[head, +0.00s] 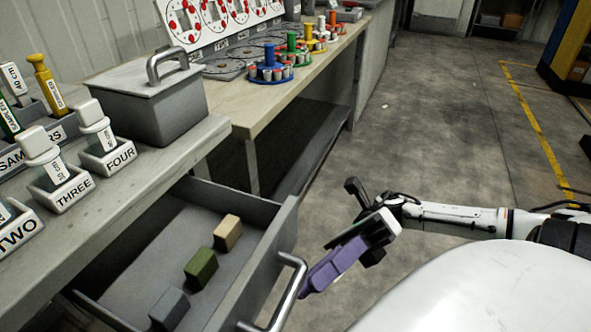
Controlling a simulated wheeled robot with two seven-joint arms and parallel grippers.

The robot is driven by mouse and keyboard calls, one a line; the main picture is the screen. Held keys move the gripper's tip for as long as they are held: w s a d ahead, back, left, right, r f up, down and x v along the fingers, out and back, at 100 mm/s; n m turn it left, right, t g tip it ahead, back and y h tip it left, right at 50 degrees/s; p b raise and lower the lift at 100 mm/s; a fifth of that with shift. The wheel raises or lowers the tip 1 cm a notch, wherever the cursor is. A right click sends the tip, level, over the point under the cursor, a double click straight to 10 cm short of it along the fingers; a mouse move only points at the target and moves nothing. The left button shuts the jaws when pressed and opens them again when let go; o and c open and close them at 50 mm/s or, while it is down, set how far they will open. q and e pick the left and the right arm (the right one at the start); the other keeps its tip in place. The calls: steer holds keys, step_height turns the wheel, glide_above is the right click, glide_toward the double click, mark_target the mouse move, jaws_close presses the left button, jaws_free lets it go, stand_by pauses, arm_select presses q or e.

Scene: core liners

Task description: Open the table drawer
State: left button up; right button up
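The table drawer (262,275) is pulled out from under the table (110,215), with its inside showing. Its metal bar handle (289,300) is on the front panel. A tan block (228,233), a green block (201,268) and a grey block (169,309) lie in the drawer. My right gripper (350,228) is just right of the handle, its black fingers spread apart. A purple piece at its lower side reaches close to the handle; whether it touches is unclear. My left gripper is not in view.
On the table stand a grey lidded box (150,100) and labelled holders with sample tubes, such as the one marked FOUR (112,158). A wooden bench (245,105) with coloured stands is behind. Open floor (440,120) lies to the right.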

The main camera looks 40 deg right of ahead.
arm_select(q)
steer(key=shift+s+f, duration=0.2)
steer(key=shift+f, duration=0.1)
arm_select(e)
steer(key=v, duration=0.3)
steer(key=shift+d, duration=0.1)
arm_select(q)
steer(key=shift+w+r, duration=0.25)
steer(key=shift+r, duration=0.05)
arm_select(e)
steer(key=shift+r, duration=0.1)
